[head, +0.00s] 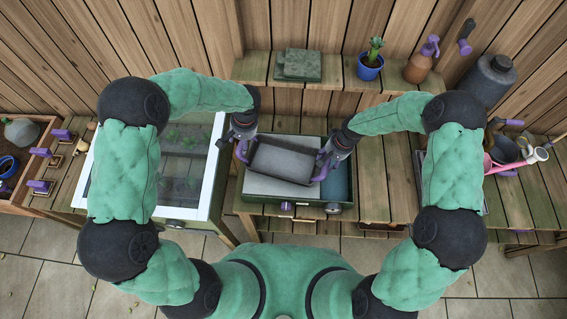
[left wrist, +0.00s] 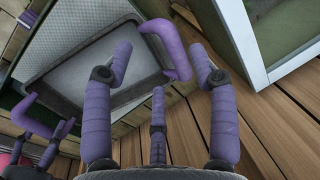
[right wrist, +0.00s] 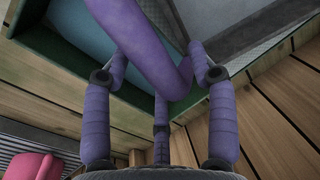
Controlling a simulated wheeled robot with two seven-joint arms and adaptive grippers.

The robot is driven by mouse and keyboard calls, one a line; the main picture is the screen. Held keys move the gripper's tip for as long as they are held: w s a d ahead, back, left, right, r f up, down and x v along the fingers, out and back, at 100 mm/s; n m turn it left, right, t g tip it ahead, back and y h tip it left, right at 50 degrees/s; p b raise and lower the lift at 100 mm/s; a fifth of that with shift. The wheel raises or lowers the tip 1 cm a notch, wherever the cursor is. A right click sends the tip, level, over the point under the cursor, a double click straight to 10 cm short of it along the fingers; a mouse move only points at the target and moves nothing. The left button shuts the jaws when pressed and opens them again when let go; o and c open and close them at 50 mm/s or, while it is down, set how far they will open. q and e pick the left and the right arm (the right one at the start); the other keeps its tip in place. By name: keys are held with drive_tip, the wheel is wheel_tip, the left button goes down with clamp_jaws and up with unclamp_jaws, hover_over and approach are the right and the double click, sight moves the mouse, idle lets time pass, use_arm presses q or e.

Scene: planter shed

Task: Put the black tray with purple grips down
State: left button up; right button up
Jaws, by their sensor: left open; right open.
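The black tray (head: 283,163) lies slightly turned over a green-edged open box (head: 256,209) on the wooden bench. Its purple grips stick out at the left (head: 241,151) and right (head: 323,171). My left gripper (head: 240,132) is open at the left grip. In the left wrist view that grip (left wrist: 165,48) passes between the spread fingers, which do not close on it. My right gripper (head: 332,153) is open at the right grip, which shows between its spread fingers in the right wrist view (right wrist: 150,45). Whether the tray's whole underside rests is hidden.
A white-framed glass planter (head: 215,165) stands close at the left. A shelf behind holds a green block (head: 299,65), a blue cactus pot (head: 370,67) and a brown spray bottle (head: 421,62). A pink watering can (head: 503,152) and other tools lie at the right.

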drive_tip(key=shift+r, duration=0.1)
use_arm(q)
drive_tip(key=shift+d+r, duration=0.25)
drive_tip(key=shift+r, duration=0.95)
use_arm(e)
wheel_tip(320, 180, up, 12)
drive_tip(key=d, duration=0.2)
drive_tip(key=shift+s+d+f, duration=0.15)
drive_tip(key=shift+s+f, duration=0.1)
